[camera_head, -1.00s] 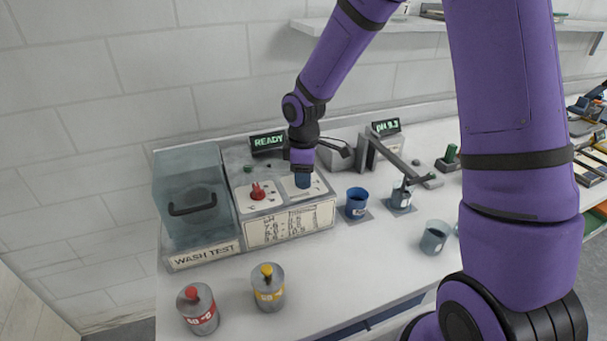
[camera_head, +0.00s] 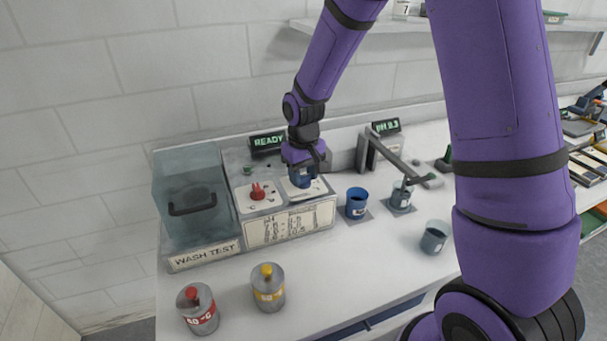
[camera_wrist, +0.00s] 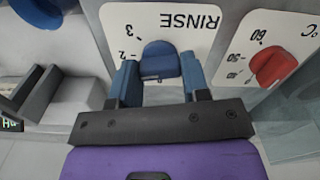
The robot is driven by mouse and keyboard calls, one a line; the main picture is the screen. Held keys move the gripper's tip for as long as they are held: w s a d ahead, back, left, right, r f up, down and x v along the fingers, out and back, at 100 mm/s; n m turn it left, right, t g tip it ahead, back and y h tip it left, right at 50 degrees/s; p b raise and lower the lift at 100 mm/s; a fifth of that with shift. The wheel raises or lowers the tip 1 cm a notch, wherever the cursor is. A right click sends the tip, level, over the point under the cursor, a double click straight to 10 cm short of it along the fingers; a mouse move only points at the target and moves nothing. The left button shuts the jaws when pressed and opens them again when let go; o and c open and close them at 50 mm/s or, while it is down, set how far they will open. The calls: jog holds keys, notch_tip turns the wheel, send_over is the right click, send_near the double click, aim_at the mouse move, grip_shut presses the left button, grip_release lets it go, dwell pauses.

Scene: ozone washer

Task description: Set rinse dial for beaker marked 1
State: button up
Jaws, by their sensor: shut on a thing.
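The blue rinse dial (camera_wrist: 160,60) sits on a white plate marked RINSE (camera_wrist: 196,20) in the wrist view. The marks 3 and 2 show on one side of it; other marks are hidden by my gripper. My gripper (camera_wrist: 159,76) has its blue fingers on both sides of the dial and is shut on it. In the head view my gripper (camera_head: 302,178) covers most of the dial on the washer panel. A blue beaker (camera_head: 357,205) stands right of the washer. A second beaker (camera_head: 401,198) stands by the pH meter, a greyish one (camera_head: 434,240) nearer. Their marks are unreadable.
A red temperature dial (camera_head: 257,191) is beside the rinse dial. The washer has a clear lid (camera_head: 190,195), a chart (camera_head: 290,224) and a READY display (camera_head: 268,142). The bench centre is clear.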

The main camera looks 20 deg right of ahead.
aim_at(303, 176)
jog(key=shift+m, duration=1.1)
jog(key=o, duration=0.9)
jog(key=shift+r, duration=5.45)
